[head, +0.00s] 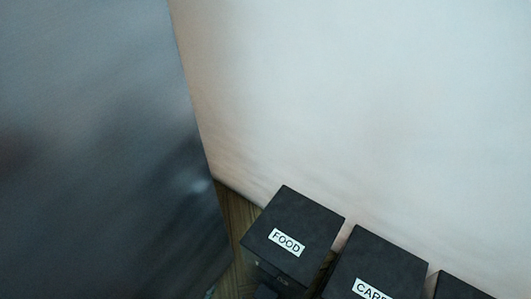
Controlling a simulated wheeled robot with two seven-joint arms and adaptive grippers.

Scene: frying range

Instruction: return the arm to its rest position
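Neither of my grippers shows in the head view, and no part of either arm can be made out for certain. Their pose and whether they hold anything cannot be seen here.
A large dark grey panel (95,150) fills the left side. A pale wall (370,100) fills the right. Black boxes stand along the wall at the bottom: one labelled FOOD (310,222), one with a partly cut-off label (385,258), and one at the corner (460,288). Wooden floor (235,222) shows between.

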